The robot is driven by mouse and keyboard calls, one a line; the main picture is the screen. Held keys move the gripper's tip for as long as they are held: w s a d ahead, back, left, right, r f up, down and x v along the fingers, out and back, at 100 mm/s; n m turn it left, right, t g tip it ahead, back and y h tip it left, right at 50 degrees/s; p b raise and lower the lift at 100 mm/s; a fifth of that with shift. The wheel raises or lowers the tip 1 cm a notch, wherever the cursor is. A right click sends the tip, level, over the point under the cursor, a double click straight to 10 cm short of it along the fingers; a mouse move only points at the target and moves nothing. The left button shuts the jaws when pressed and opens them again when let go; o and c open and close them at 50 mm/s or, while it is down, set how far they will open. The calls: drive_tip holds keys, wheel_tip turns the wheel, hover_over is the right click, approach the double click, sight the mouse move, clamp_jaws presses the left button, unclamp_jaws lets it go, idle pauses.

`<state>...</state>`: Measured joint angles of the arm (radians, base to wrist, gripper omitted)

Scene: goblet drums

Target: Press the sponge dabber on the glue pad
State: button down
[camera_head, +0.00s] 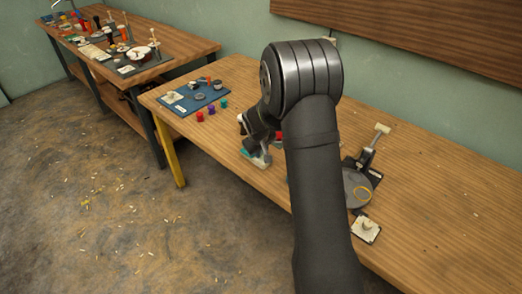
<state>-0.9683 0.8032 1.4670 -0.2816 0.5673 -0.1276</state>
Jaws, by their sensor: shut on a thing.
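My gripper (258,149) is left of my dark arm, low over the middle of the near table. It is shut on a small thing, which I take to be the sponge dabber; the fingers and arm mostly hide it. A pale, teal-edged flat thing (250,161) lies right under the fingertips and may be the glue pad. The view is too small to tell whether the dabber touches it. A red thing (279,135) shows partly behind the wrist.
A blue mat (208,101) with small parts and several coloured caps (212,110) are at the table's left. A round grey device with a lever (357,187) and a white square piece (366,229) are right of my arm. The table's far right is clear. Another cluttered bench (190,46) stands behind left.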

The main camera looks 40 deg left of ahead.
drive_tip(key=shift+f, duration=0.65)
idle(1.7)
drive_tip(key=shift+r, duration=3.55)
